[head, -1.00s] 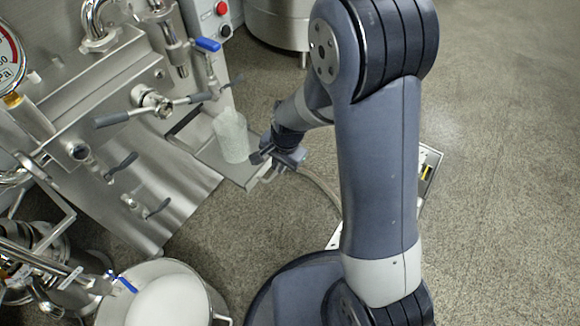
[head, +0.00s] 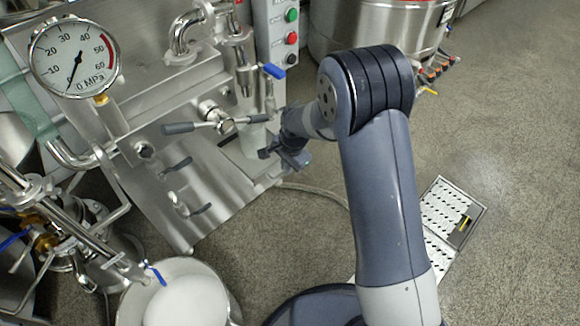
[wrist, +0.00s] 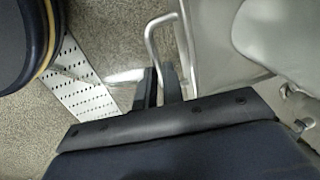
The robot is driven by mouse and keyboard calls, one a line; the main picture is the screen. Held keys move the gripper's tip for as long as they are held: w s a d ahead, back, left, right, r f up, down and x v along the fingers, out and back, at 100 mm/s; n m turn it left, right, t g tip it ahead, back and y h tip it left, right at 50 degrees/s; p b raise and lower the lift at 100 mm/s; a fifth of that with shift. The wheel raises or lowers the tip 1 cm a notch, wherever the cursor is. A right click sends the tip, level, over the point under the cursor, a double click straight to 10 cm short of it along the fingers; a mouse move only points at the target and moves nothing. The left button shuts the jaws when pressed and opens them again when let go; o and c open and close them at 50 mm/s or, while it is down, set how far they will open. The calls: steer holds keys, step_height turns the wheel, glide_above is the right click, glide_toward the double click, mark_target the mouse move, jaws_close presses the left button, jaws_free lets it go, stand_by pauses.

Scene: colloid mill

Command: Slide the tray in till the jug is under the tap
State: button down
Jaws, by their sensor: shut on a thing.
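The pale, translucent jug (head: 255,142) stands upright on the metal tray (head: 268,180) at the mill's right side, its top partly hidden by a lever. The tap (head: 270,98) with a blue handle is above the jug, slightly right in the head view; I cannot tell whether they line up exactly. My gripper (head: 280,156) is at the tray's outer end, right of the jug. In the wrist view my gripper (wrist: 158,86) is shut on the tray's bent-rod handle (wrist: 151,42). The tray (wrist: 222,68) and jug (wrist: 280,38) show on the right there.
A black-gripped lever (head: 185,128) sticks out from the mill's front. A pressure gauge (head: 75,58) is at upper left. A white-filled pot (head: 185,298) stands at the front. A perforated plate (head: 445,212) lies on the right, where the floor is mostly clear.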

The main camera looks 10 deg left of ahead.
steer(key=c, duration=1.5)
jaws_free()
steer(key=r+p, duration=0.1)
steer(key=r, duration=0.2)
steer(key=d+r, duration=0.1)
steer(key=r, duration=0.3)
steer(key=s+r+p, duration=0.1)
steer(key=r, duration=0.2)
steer(key=shift+d+r+p, duration=0.3)
steer(key=shift+r+p, duration=0.05)
steer(key=shift+f, duration=0.15)
steer(key=shift+a+f+b, duration=0.15)
steer(key=shift+f+b, duration=1.35)
steer(key=shift+f, duration=3.7)
